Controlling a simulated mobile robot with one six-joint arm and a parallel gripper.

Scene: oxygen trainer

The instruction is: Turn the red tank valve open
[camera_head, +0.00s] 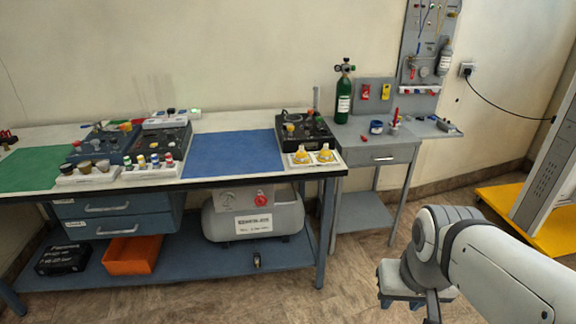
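A red valve knob (261,199) shows on the front of the grey compressor tank (285,217), which stands on the lower shelf of the long workbench. Whether the knob is open or closed cannot be told at this size. A green cylinder (343,103) with a valve and gauge on top stands on the small side table. My arm comes in at the lower right, well to the right of the tank and apart from it. Its end is partly hidden and cut off by the lower edge, so the finger opening cannot be seen.
An orange bin (133,255) and a black case (62,259) share the lower shelf. The bench leg (325,232) stands just right of the tank. Bare floor (300,300) lies in front. A yellow platform (540,233) carries a grey cabinet at right.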

